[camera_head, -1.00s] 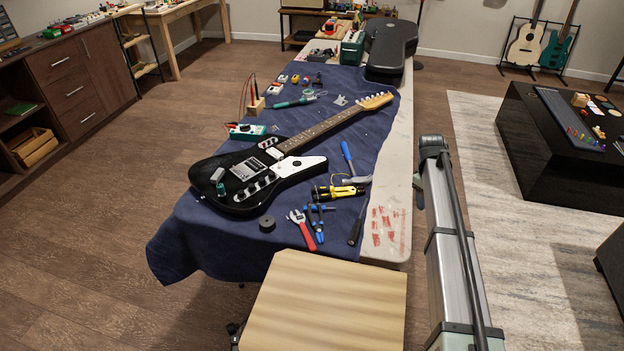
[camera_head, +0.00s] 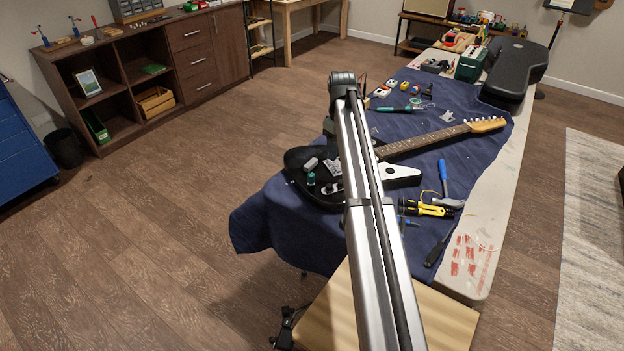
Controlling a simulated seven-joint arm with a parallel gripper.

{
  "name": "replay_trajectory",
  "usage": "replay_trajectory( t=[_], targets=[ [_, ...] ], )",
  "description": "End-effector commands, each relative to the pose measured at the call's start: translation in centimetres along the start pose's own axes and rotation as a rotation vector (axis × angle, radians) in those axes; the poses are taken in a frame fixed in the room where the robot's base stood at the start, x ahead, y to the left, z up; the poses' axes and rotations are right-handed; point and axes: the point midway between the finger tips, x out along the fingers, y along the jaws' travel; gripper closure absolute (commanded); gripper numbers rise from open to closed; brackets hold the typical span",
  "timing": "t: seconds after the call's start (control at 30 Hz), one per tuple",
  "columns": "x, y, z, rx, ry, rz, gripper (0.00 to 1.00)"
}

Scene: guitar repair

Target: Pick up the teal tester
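I cannot make out the teal tester now. One second ago a teal box lay on the blue cloth just behind the guitar body, and my arm link now covers that area. The black and white electric guitar (camera_head: 401,174) lies on the cloth, its body partly hidden by my arm and its neck pointing to the back right. A small teal cylinder (camera_head: 311,179) stands on the guitar body. My gripper is not in view; only a long silver arm link of mine shows, crossing the middle of the picture.
The blue cloth (camera_head: 262,222) covers much of the long table. A teal-handled tool (camera_head: 393,109) lies behind the guitar neck. Yellow-handled pliers (camera_head: 425,209) and a blue-handled hammer (camera_head: 443,176) lie in front. A dark green box (camera_head: 471,64) and a black case (camera_head: 513,72) stand at the far end.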

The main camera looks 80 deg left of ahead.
Motion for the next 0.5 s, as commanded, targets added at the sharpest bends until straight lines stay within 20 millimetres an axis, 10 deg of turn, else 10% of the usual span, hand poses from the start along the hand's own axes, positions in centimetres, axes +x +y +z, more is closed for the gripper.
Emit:
replay_trajectory(
  t=[0.2, 0.5],
  targets=[
    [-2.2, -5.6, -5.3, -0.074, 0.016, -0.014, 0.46],
    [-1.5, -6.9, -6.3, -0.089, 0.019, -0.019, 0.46]
  ],
)
